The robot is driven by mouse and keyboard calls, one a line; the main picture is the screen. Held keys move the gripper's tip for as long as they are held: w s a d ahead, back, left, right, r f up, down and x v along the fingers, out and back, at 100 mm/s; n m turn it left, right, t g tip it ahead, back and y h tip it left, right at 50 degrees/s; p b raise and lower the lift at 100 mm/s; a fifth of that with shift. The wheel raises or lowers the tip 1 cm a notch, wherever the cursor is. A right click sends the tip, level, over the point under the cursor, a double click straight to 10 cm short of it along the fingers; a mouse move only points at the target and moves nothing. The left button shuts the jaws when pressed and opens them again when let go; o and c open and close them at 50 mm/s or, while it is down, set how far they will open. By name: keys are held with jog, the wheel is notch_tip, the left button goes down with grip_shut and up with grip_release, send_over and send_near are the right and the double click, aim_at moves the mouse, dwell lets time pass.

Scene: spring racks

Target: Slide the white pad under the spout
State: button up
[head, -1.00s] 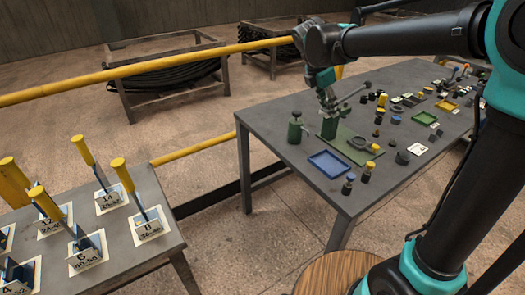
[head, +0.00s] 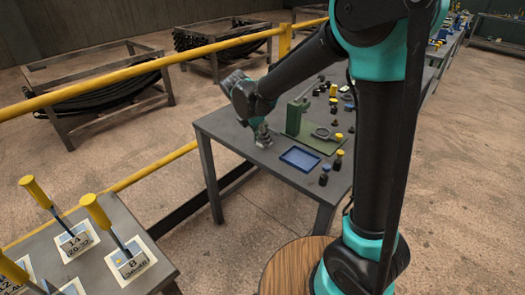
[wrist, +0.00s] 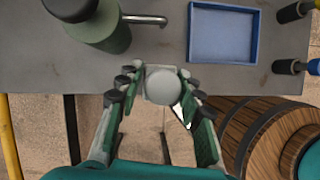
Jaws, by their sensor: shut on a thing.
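The white pad (wrist: 153,96) is a small pale square in the wrist view, at the table's near edge. A round pale knob (wrist: 165,85) covers much of it. My gripper (wrist: 162,90) is shut on it, a finger on each side; my gripper (head: 263,136) also shows at the table's left end in the head view. The metal spout (wrist: 148,19) sticks out to the right from a green dispenser (wrist: 108,30) with a dark top. The pad lies below the spout tip in the picture, apart from it.
A blue tray (wrist: 225,32) lies to the right of the spout; it also shows in the head view (head: 300,159). Dark bottles (head: 324,174) stand beside it. A green stand (head: 296,115) is behind. A wooden barrel (wrist: 262,128) is at lower right in the wrist view. Bare tabletop separates pad and spout.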

aim_at(266, 156)
jog(key=shift+f, duration=3.1)
jog(key=shift+f, duration=0.1)
jog(key=o, duration=1.2)
